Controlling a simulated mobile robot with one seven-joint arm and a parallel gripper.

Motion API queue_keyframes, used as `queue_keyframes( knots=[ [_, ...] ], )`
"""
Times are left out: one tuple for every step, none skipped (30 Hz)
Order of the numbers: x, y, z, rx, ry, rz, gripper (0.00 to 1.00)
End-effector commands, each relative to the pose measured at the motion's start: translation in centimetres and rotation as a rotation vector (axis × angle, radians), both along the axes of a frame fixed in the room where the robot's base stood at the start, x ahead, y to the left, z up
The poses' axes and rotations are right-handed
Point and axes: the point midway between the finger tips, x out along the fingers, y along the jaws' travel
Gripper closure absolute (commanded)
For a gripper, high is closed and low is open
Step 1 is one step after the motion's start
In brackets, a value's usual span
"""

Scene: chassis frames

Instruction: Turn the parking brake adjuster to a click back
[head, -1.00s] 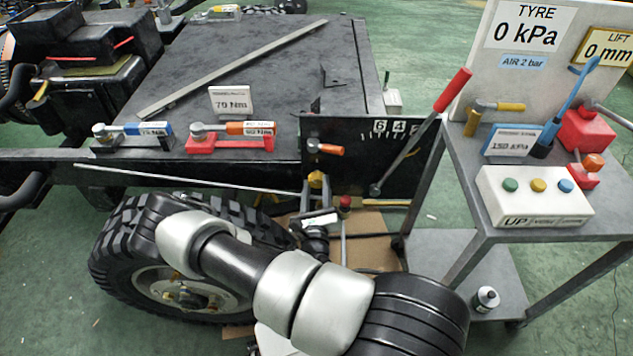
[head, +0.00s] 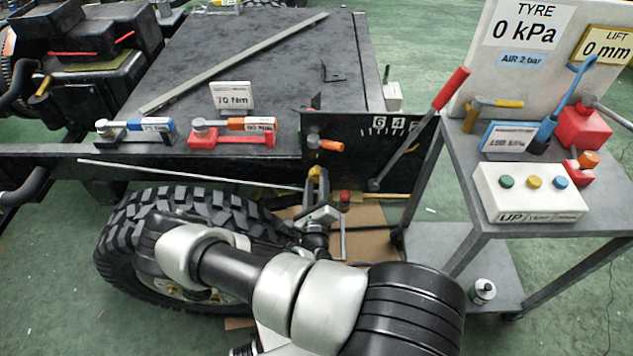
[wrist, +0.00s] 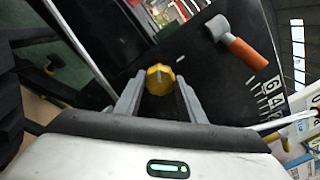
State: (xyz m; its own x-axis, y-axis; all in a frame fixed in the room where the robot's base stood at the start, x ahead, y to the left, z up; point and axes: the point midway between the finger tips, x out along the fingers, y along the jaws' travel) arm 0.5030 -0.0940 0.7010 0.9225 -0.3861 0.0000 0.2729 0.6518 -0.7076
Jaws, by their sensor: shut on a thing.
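A yellow faceted knob (wrist: 160,79), seemingly the parking brake adjuster, sits between the fingers in the wrist view. My gripper (wrist: 158,88) is shut on it, one grey finger on each side. The brake lever (head: 420,130) with a red grip slants up to the right at this plate. The scale reads 6, 4 and a partly hidden figure.
An orange-handled lever (head: 325,145) sticks out from the plate, close above my gripper; it also shows in the wrist view (wrist: 243,47). A large tyre (head: 130,235) stands left of the gripper, beside my arm. A grey trolley (head: 455,185) is at the right.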

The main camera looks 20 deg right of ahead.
Motion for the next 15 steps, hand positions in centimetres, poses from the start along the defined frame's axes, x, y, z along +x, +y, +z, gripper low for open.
queue_keyframes(
  knots=[
    [-0.08, -0.01, -0.08, 0.000, 0.002, -0.001, 0.86],
    [-0.08, -0.01, -0.08, 0.000, 0.002, -0.001, 0.86],
    [-0.08, -0.01, -0.08, 0.001, 0.002, -0.001, 0.86],
    [-0.08, -0.01, -0.08, 0.001, 0.002, -0.001, 0.86],
    [-0.08, -0.01, -0.08, 0.001, 0.002, -0.001, 0.86],
    [-0.09, 0.00, -0.08, 0.001, 0.002, -0.001, 0.60],
    [-0.08, -0.01, -0.08, 0.001, 0.002, -0.001, 0.55],
    [-0.08, -0.01, -0.08, 0.001, 0.002, -0.001, 0.50],
    [-0.08, 0.00, -0.07, 0.001, 0.002, -0.001, 0.45],
    [-0.07, 0.00, -0.07, 0.001, 0.001, 0.000, 0.45],
    [-0.05, 0.00, -0.06, 0.001, 0.001, 0.000, 0.45],
    [-0.05, 0.00, -0.05, 0.001, 0.001, 0.000, 0.45],
    [-0.05, 0.00, -0.05, 0.001, 0.001, 0.000, 0.45],
    [-0.04, 0.00, -0.04, 0.001, 0.001, 0.000, 0.45],
    [-0.03, 0.00, -0.04, 0.001, 0.001, 0.000, 0.45]
  ],
)
